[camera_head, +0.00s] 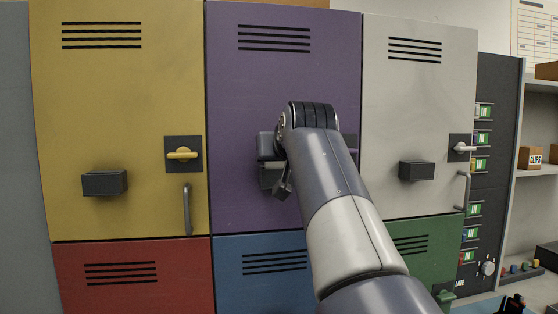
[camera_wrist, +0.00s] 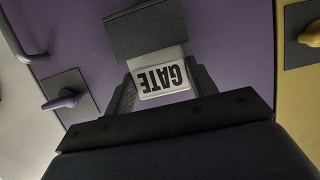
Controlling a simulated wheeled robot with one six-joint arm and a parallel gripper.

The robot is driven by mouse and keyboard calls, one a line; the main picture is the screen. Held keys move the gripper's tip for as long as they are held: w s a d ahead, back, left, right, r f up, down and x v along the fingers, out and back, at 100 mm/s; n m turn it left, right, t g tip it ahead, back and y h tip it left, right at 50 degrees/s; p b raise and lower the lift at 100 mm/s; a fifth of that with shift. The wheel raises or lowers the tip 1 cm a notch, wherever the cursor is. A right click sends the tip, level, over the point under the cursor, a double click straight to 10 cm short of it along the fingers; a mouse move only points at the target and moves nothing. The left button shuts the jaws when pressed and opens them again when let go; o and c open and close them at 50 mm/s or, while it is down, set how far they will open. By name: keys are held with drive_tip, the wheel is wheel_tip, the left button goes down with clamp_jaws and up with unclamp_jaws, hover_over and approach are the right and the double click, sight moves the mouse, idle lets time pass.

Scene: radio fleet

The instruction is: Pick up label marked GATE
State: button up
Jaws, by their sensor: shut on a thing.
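The label marked GATE (camera_wrist: 159,76) is a small white plate with black lettering, upside down in the wrist view. It sits between the two dark fingers of my gripper (camera_wrist: 162,88), which is shut on it. The label's far edge meets a dark box-shaped holder (camera_wrist: 155,30) on the purple door (camera_head: 285,100); I cannot tell whether it is still partly inside. In the head view my gripper (camera_head: 272,165) is at the purple door, mostly hidden by my arm, and the label cannot be made out.
A purple latch (camera_wrist: 66,101) is beside the gripper. The yellow door (camera_head: 120,120) has a holder (camera_head: 104,183), latch (camera_head: 183,154) and handle (camera_head: 187,209). A white door (camera_head: 420,110) stands right of the purple one. Red (camera_head: 130,290), blue (camera_head: 262,285) and green (camera_head: 425,255) doors are below.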

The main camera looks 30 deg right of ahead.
drive_tip(key=shift+r+p, duration=0.85)
drive_tip(key=shift+r, duration=4.1)
